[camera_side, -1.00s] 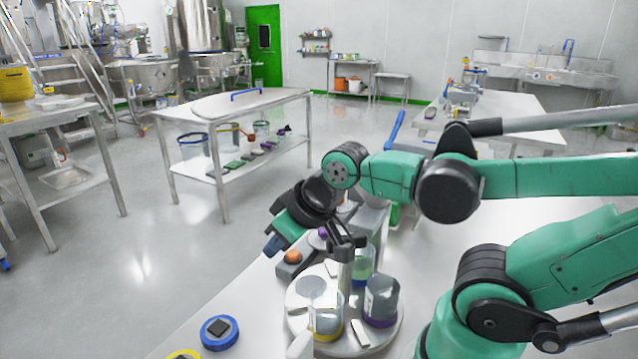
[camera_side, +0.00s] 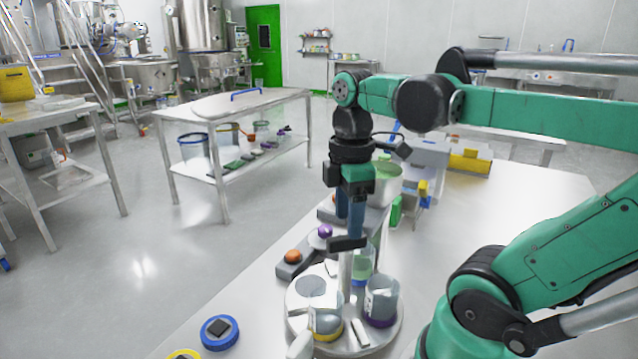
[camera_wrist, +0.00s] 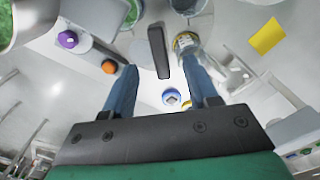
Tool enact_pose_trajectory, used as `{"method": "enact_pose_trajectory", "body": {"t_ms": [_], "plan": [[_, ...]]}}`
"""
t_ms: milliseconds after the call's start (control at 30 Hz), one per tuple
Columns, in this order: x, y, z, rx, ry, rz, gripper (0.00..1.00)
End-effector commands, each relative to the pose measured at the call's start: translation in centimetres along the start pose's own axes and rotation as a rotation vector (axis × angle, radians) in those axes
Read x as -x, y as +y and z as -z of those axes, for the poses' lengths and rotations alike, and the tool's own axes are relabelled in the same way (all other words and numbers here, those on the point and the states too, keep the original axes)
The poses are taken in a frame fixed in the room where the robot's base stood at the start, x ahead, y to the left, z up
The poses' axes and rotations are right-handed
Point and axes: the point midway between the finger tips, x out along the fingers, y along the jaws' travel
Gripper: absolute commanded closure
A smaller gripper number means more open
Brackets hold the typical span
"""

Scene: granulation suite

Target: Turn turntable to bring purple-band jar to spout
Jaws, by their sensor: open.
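The white round turntable (camera_side: 378,340) carries several jars in the side view. The purple-band jar (camera_side: 381,300) stands at its right. A yellow-band jar (camera_side: 327,320) stands at the front, and a jar with a blue-green band (camera_side: 362,266) stands at the back, partly hidden by the central post (camera_side: 346,272). A black bar handle (camera_side: 347,243) tops the post. My gripper (camera_side: 350,226) points down over it, blue fingers apart and empty. In the wrist view the bar (camera_wrist: 158,52) appears between the fingertips; whether they touch it is unclear. I cannot make out the spout.
A metal vessel with green contents (camera_side: 385,183) stands behind the turntable. A grey box with an orange knob (camera_side: 292,256) and a purple knob (camera_side: 325,231) lie to its left. A blue round item (camera_side: 219,332) lies at the front left.

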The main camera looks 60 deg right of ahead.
Motion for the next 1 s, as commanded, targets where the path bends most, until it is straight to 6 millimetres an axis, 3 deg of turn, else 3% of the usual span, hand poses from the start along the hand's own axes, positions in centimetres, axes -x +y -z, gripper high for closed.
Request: {"method": "enact_pose_trajectory", "body": {"t_ms": [233, 600, 667, 800, 1000], "plan": [[-2.6, 0.0, 0.0, -0.001, 0.002, -0.002, 0.47], [-3.2, 0.0, 0.0, -0.001, 0.002, -0.003, 0.47], [-3.2, 0.0, 0.0, -0.001, 0.002, -0.003, 0.62], [-3.2, 0.0, 0.0, -0.001, 0.002, -0.003, 1.0], [-3.2, 0.0, 0.0, -0.001, 0.002, -0.003, 1.0]]}}
